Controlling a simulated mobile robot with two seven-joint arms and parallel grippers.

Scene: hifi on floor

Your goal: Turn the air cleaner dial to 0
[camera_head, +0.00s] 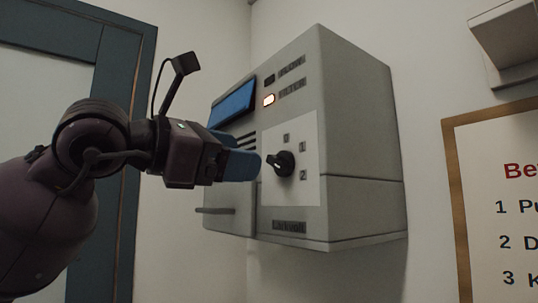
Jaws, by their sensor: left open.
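The air cleaner (360,150) is a pale grey box on the wall in the middle of the view. Its black dial (285,163) sits on a white plate (309,185) marked 0, 1 and 2; which mark it points to is hard to tell. My left gripper (258,165) comes in from the left with blue fingers, open. Its fingertips are just left of the dial, close to it; whether they touch it I cannot tell. My right gripper is not in view.
A bar handle (216,211) sticks out at the lower left. A framed sign (500,200) hangs at right; a dark blue door frame (125,90) stands at left.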

